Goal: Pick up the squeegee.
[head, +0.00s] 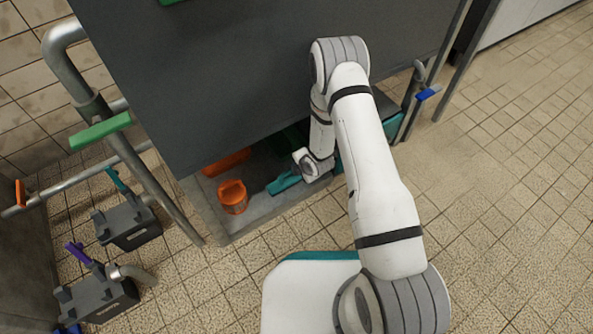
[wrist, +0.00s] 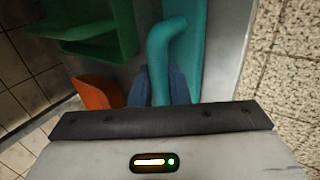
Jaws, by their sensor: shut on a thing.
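The squeegee (wrist: 168,45) is teal; its bent, tube-like handle shows in the wrist view. My gripper (wrist: 161,88) is shut on it, with a dark blue finger on either side of the handle's near end. In the head view, a teal piece (head: 283,184) lies low on the shelf beside my wrist, under the dark panel. I cannot tell which part of the squeegee that is. The fingertips are not clear in the head view.
An orange bucket (head: 232,196) stands on the low shelf, left of my wrist. A green object (wrist: 95,30) is close by in the wrist view. The large dark panel (head: 230,80) overhangs the shelf. Pipes and dark boxes (head: 127,222) stand left; tiled floor is open right.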

